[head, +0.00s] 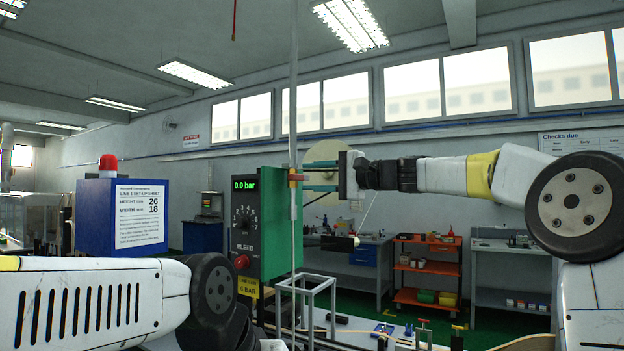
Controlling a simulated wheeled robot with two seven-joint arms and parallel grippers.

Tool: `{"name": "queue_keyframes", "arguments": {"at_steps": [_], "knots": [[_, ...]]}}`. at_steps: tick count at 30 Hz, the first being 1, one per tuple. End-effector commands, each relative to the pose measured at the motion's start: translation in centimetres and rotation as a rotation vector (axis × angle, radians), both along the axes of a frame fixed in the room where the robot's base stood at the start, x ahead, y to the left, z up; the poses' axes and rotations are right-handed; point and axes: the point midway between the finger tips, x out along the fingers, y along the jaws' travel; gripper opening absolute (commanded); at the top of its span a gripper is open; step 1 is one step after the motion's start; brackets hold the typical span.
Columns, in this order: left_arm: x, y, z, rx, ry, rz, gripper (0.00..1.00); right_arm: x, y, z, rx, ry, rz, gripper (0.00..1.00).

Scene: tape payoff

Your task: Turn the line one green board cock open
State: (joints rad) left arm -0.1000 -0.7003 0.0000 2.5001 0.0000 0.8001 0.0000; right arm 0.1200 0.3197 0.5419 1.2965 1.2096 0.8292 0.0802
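The green board (283,235) stands upright left of centre, with a display reading 0.0 bar, a dial, the word BLEED and a red knob (242,262). A small orange-red piece (295,177), which looks like the cock's handle, sits at the board's right edge by a thin upright pole. My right gripper (307,177) comes in from the right with its two teal fingers apart, one above the other. Its tips are right beside the orange-red piece; I cannot tell whether they touch it. My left arm lies low at left, and its gripper is out of view.
A blue box (95,215) with a set-up sheet and red beacon stands left of the board. A pale round disc (327,150) is behind my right gripper. A light metal frame (320,292) stands below. An orange shelf cart (427,268) and benches are farther back.

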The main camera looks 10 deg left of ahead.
Motion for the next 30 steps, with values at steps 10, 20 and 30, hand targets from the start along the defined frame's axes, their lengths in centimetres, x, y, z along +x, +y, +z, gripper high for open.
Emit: {"name": "queue_keyframes", "arguments": {"at_steps": [10, 20, 30], "knots": [[0.0, 0.0, 0.0, 0.0, 0.0, 0.0, 0.36, 1.6, 4.4, 0.0, -0.002, -0.002, 0.0, 0.38], [0.0, 0.0, 0.0, 0.0, 0.0, 0.0, 0.36, 1.7, 4.8, 0.0, -0.003, -0.001, -0.001, 0.38], [0.0, 0.0, 0.0, 0.0, 0.0, 0.0, 0.36, 1.7, 4.7, 0.0, -0.003, -0.001, -0.001, 0.0]]}}
